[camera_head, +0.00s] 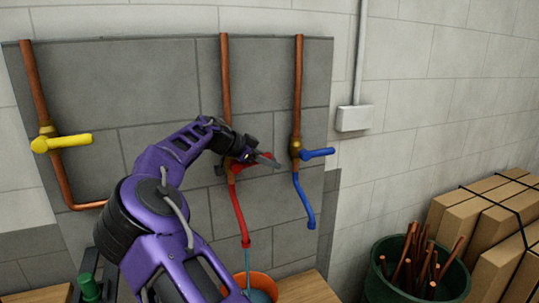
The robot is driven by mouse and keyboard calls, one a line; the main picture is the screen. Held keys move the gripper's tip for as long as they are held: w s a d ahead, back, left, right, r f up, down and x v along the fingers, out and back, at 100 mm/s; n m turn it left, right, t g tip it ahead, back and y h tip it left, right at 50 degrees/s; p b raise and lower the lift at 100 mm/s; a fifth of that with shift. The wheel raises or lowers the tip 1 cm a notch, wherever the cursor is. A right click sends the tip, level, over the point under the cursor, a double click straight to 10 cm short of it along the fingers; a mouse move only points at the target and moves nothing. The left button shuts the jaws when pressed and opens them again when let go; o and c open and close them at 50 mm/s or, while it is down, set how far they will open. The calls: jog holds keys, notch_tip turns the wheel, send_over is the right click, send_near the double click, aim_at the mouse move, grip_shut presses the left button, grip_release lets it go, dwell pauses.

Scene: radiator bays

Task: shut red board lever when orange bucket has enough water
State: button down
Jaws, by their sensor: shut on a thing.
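The red lever (264,158) sits on the middle copper pipe of the grey board (130,80) and points to the right, crosswise to its pipe. My gripper (267,161) is at the red lever and shut on it. A red hose (239,215) hangs below that valve. A thin blue stream of water (247,259) falls from the hose end into the orange bucket (268,277). Blue water (259,296) shows inside the bucket. My arm hides the bucket's left side, and the frame's bottom edge cuts it off, so the level is hard to judge.
A yellow lever (68,141) is on the left pipe and a blue lever (318,153) with a blue hose (303,203) on the right pipe. A green bin (379,284) of copper offcuts and strapped cardboard boxes (480,210) stand at right. A green bottle-like thing (88,287) is at lower left.

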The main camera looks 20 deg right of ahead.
jog(key=shift+a+f+y, duration=0.15)
jog(key=shift+f+y, duration=0.75)
jog(key=shift+y, duration=0.1)
jog(key=c, duration=0.7)
grip_release()
jog(key=shift+o, duration=0.2)
jog(key=p+v, duration=0.1)
jog(key=v, duration=1.6)
jog(key=shift+a, duration=0.15)
jog(key=shift+w+r, duration=0.1)
jog(key=shift+r, duration=0.05)
